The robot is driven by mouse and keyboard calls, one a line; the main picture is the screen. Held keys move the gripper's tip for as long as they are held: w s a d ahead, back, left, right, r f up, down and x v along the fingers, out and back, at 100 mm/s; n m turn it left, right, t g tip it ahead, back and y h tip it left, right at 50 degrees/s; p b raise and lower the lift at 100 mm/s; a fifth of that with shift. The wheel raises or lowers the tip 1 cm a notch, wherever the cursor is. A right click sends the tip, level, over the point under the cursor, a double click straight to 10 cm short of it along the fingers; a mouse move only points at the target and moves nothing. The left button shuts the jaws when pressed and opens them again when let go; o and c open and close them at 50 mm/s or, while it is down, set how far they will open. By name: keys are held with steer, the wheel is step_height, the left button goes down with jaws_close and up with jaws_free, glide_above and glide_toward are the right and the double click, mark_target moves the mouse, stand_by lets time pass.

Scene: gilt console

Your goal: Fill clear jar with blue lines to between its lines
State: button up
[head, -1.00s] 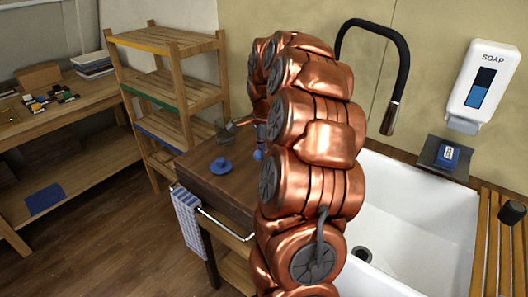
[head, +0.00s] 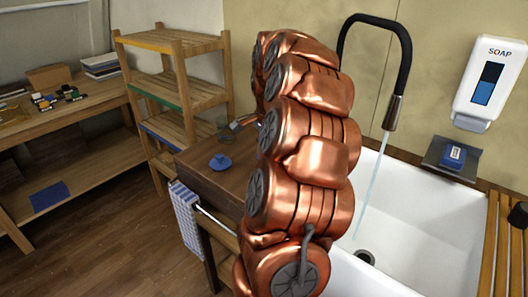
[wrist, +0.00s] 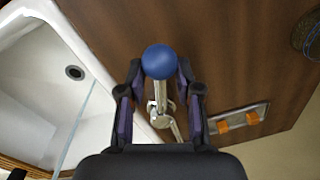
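A round, dark, glassy shape with a blue line at the upper right of the wrist view (wrist: 309,36) looks like the same jar, cut off by the frame edge. My gripper (wrist: 160,66) has its fingertips close against both sides of a blue ball knob (wrist: 160,61) on a metal lever (wrist: 162,106). Water (head: 371,197) runs from the black faucet (head: 403,70) into the white sink (head: 430,215). My gripper is hidden in the head view.
A blue lid-like piece (head: 220,162) lies on the counter (head: 200,172). A metal plate with orange parts (wrist: 240,118) is near the lever. A towel (head: 186,215) hangs at the counter's front. A soap dispenser (head: 488,84) is on the wall.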

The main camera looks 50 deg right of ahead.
steer(key=shift+o, duration=0.2)
step_height(320, 180, up, 12)
steer(key=shift+s+a, duration=0.15)
steer(key=shift+s, duration=0.25)
stand_by(0.5)
steer(key=shift+a, duration=0.1)
stand_by(0.4)
steer(key=w+a+f+n+g+p, duration=0.15)
steer(key=a+n, duration=0.45)
steer(key=a, duration=0.7)
steer(key=s+a+f+n+t, duration=0.1)
steer(key=a+f+n, duration=0.1)
steer(key=a+n, duration=0.8)
steer(key=s+a+f+n+g, duration=0.1)
steer(key=s+a+f+n, duration=0.2)
steer(key=s+a+f, duration=0.2)
steer(key=s+a+f+n+g+p, duration=0.1)
steer(key=s+a+f+n, duration=0.2)
steer(key=s+a, duration=0.8)
step_height(320, 180, down, 2)
steer(key=shift+s+a+f+n, duration=0.2)
steer(key=shift+s+a+n, duration=0.05)
steer(key=shift+a+n, duration=0.05)
